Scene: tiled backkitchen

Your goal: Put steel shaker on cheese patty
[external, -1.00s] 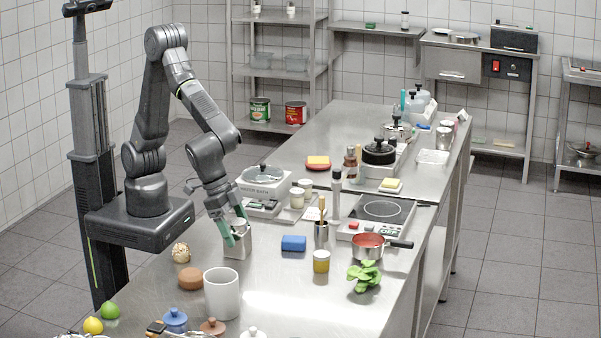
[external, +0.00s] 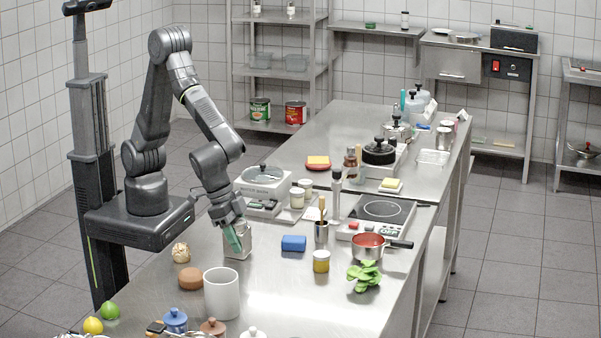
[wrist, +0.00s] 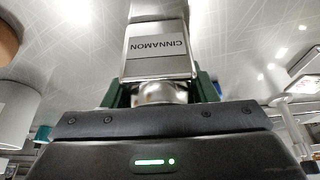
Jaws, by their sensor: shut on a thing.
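The steel shaker (external: 243,243) is a square metal container on the near counter, left of the blue sponge. In the wrist view, the shaker (wrist: 157,52) shows a CINNAMON label, upside down in the picture. My gripper (external: 232,239) is shut on the shaker's upper part, and its green fingers (wrist: 160,92) sit on both sides of the round metal top. The shaker looks upright and at counter level; I cannot tell if it is lifted. The cheese patty appears to be the reddish-brown disc (external: 317,168) with a yellow slab on top, on the counter farther back.
A blue sponge (external: 293,243) lies right of the shaker. A white canister (external: 222,293) stands in front.

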